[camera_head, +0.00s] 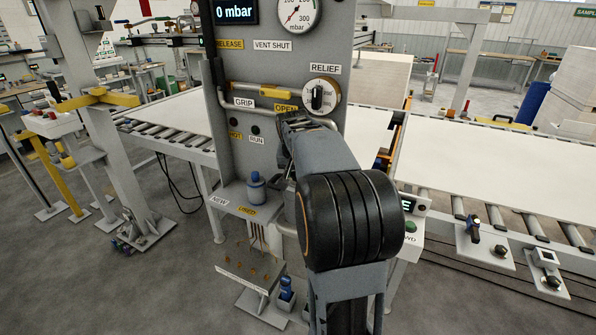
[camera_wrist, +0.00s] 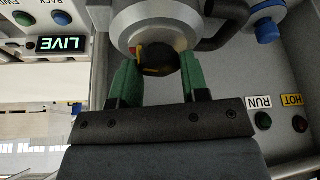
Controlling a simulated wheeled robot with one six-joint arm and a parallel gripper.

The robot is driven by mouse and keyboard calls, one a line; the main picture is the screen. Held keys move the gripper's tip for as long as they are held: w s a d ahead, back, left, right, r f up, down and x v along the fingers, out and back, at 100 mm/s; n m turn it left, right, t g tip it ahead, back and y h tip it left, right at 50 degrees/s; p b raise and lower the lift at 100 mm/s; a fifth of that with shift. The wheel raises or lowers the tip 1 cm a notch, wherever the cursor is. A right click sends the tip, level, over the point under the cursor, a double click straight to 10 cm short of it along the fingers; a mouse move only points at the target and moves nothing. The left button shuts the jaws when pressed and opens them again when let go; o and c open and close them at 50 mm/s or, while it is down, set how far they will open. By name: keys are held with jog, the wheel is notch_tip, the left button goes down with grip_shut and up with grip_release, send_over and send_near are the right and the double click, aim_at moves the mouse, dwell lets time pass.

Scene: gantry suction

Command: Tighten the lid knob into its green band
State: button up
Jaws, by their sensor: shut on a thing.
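In the wrist view, the dark round lid knob (camera_wrist: 158,62) sits at the centre of a grey round lid (camera_wrist: 160,22). My gripper (camera_wrist: 160,78) has its two green fingers on either side of the knob and is shut on it. A small red and yellow mark shows at the knob's left edge. The green band cannot be clearly made out. In the head view my own arm hides the knob, the lid and the fingertips.
A grey panel (camera_head: 214,127) with gauges, a relief dial (camera_head: 318,97) and a yellow-handled lever (camera_head: 275,92) stands behind my arm. A small blue-topped part (camera_head: 256,187) sits on a shelf at the left. White sheets on roller tables (camera_head: 500,170) lie on both sides.

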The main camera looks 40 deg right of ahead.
jog(key=o, duration=0.9)
jog(key=shift+r, duration=0.1)
jog(key=v, duration=1.3)
jog(key=shift+a+r, duration=0.1)
jog(key=shift+r, duration=0.25)
